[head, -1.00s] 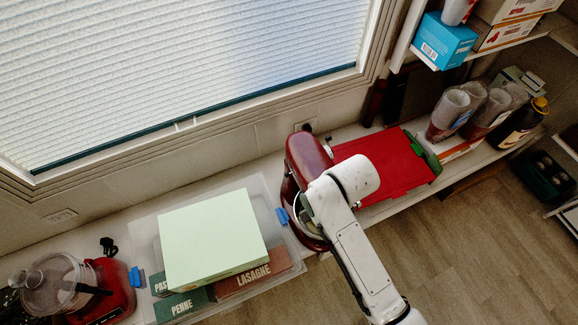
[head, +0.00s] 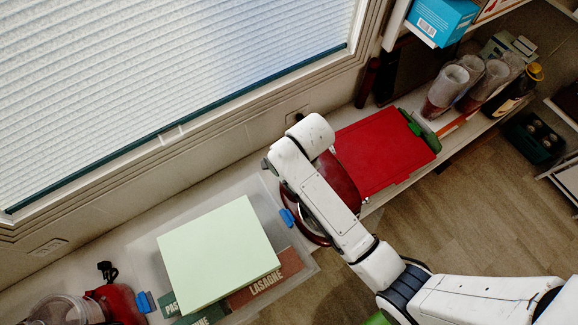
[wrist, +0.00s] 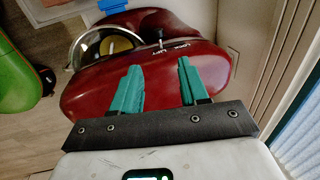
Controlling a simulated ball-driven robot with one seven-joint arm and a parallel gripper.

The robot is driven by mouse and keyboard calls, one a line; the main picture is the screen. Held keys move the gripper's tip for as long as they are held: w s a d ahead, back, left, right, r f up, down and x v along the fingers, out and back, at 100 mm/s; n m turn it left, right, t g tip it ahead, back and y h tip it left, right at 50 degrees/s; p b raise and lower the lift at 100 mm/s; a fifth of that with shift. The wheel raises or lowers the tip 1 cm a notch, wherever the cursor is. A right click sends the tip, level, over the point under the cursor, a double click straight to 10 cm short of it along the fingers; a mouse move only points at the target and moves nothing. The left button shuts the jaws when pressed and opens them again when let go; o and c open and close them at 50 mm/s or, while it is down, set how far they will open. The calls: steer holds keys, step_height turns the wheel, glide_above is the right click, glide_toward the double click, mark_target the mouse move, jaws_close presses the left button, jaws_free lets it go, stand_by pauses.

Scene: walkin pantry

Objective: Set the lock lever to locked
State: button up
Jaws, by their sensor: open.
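The red stand mixer (head: 339,182) stands on the counter below the window, partly hidden under my arm in the head view. The small lock lever (wrist: 160,37) stands up on the mixer beside white lettering that seems to read LOCK and LIFT. My gripper (wrist: 159,68) is open and empty, its teal fingers over the mixer body, short of the lever in the picture. The head view does not show the fingers clearly.
A clear tray (head: 150,242) with a pale green box (head: 219,252) and pasta boxes is left of the mixer. A red board (head: 385,150) lies to its right, with several cups (head: 445,90) beyond. The window (head: 150,80) and its wall are close behind.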

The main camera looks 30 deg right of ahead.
step_height(320, 180, down, 10)
steer(key=w+b, duration=0.2)
steer(key=shift+r, duration=0.1)
jaws_close()
stand_by(0.5)
